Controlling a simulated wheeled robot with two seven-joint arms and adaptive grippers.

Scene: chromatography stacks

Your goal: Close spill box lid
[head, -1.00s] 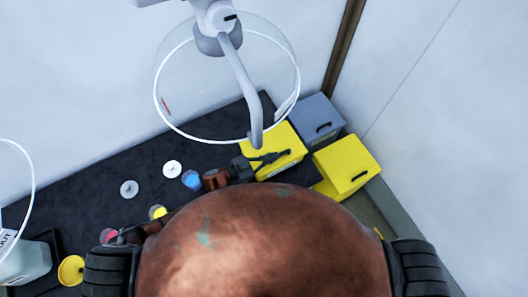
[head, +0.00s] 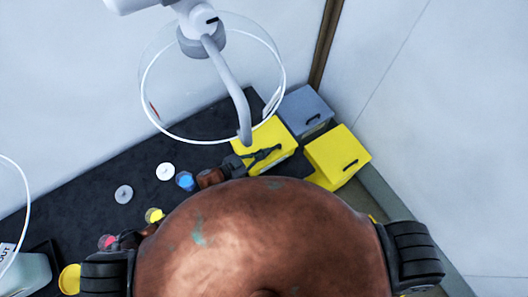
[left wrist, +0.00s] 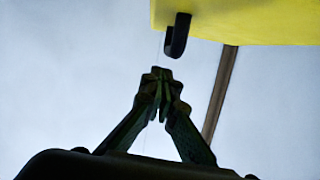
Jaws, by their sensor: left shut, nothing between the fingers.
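Two yellow boxes stand on the dark bench in the head view. The left yellow box (head: 261,133) is partly behind my left gripper (head: 277,150); the right yellow box (head: 336,150) has a dark handle (head: 350,164). I cannot tell which is the spill box, or whether either lid is fully down. In the left wrist view my left gripper (left wrist: 160,78) is shut and empty, its fingertips together. A yellow surface (left wrist: 250,18) with a dark hooked handle (left wrist: 177,36) hangs above and right of the tips, apart from them in the picture. My right gripper is not visible.
A grey box (head: 303,105) stands behind the yellow boxes. A clear round shield on a white arm (head: 232,85) hangs above the bench. Small discs and coloured vials, including a blue one (head: 185,181), lie to the left. White walls close off the back and right.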

